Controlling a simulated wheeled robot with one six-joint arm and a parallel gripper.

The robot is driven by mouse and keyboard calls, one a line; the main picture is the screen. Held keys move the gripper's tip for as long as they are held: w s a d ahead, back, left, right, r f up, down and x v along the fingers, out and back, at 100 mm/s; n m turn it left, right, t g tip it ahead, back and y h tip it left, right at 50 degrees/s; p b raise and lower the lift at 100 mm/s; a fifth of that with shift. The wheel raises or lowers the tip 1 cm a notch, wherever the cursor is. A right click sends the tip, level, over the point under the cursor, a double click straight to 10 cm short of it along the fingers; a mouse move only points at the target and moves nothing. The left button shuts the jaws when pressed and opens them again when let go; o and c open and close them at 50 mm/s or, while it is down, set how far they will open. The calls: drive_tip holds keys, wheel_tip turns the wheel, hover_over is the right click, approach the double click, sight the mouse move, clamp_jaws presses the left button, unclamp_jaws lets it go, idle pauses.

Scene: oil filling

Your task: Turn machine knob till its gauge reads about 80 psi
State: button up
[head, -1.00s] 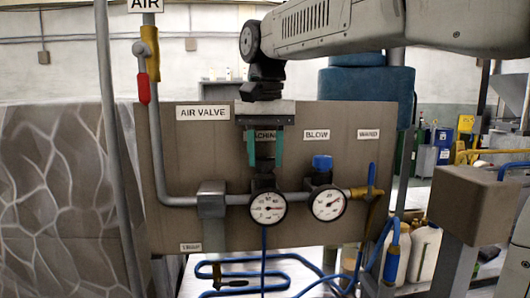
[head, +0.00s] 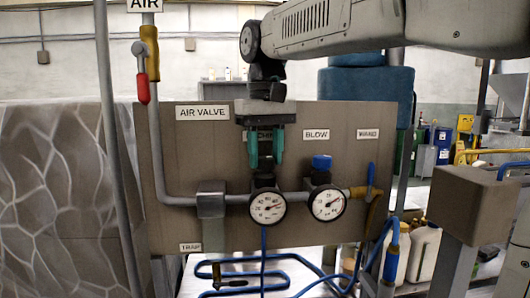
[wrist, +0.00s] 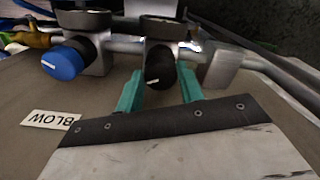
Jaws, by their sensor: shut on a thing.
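The black machine knob (wrist: 160,66) sits between my gripper's two teal fingers in the wrist view, with a pale mark on its face. My gripper (head: 265,162) points down from above and is shut on this knob; in the head view the fingers partly hide it. The machine gauge (head: 267,208) is a round white dial with a black rim, just below the knob. Its needle points right and slightly up; its small numerals are too blurred for an exact reading. The MACHINE label is mostly hidden behind my gripper.
A blue knob (head: 322,162) with the blow gauge (head: 328,203) stands close on the right. A grey pipe (head: 232,199) runs across the brown panel (head: 180,150). A red-handled valve (head: 143,88) is at upper left. Blue hoses (head: 300,262) hang below.

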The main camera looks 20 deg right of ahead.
sight(266, 158)
drive_tip(key=shift+n, duration=0.4)
drive_tip(key=o, duration=1)
drive_tip(key=shift+r, duration=3.95)
